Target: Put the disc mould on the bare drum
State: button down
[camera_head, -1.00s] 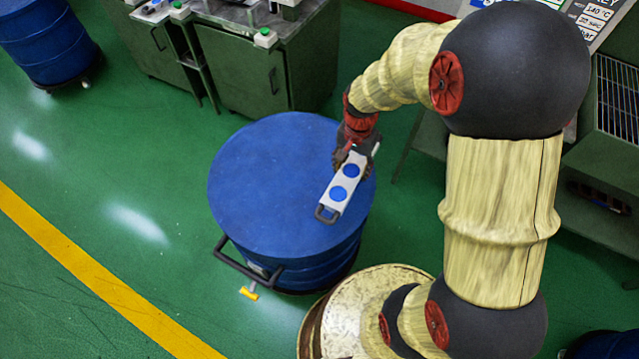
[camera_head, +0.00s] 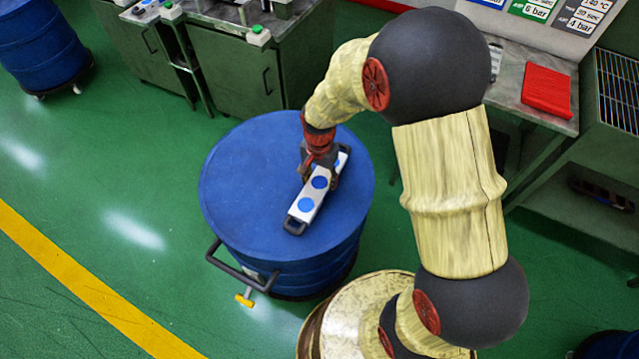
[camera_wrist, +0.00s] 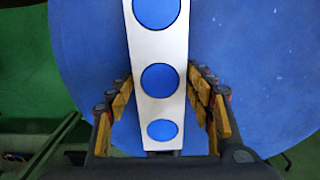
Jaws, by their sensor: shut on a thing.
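The disc mould (camera_head: 307,204) is a pale grey bar with blue round discs on its top and dark handles at its ends. My gripper (camera_head: 320,172) is shut on it across its width. In the wrist view the mould (camera_wrist: 158,105) runs lengthwise between the yellow-padded fingers of my gripper (camera_wrist: 165,105). The bare drum (camera_head: 250,190) is blue with a flat top, and the mould is over the right part of that top. I cannot tell whether the mould touches the lid. The drum top also fills much of the wrist view (camera_wrist: 245,60).
The drum's dark push handle (camera_head: 238,270) sticks out at its front left. Green cabinets (camera_head: 232,65) stand behind it. Another blue drum (camera_head: 40,45) is at the far left. A bench with a red block (camera_head: 547,90) is at the right. The green floor at left is clear.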

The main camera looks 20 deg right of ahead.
jog(key=shift+w+f, duration=0.1)
jog(key=shift+f, duration=0.3)
jog(key=shift+f, duration=0.2)
jog(key=c, duration=0.8)
grip_release()
jog(key=shift+o, duration=0.2)
jog(key=shift+r, duration=0.1)
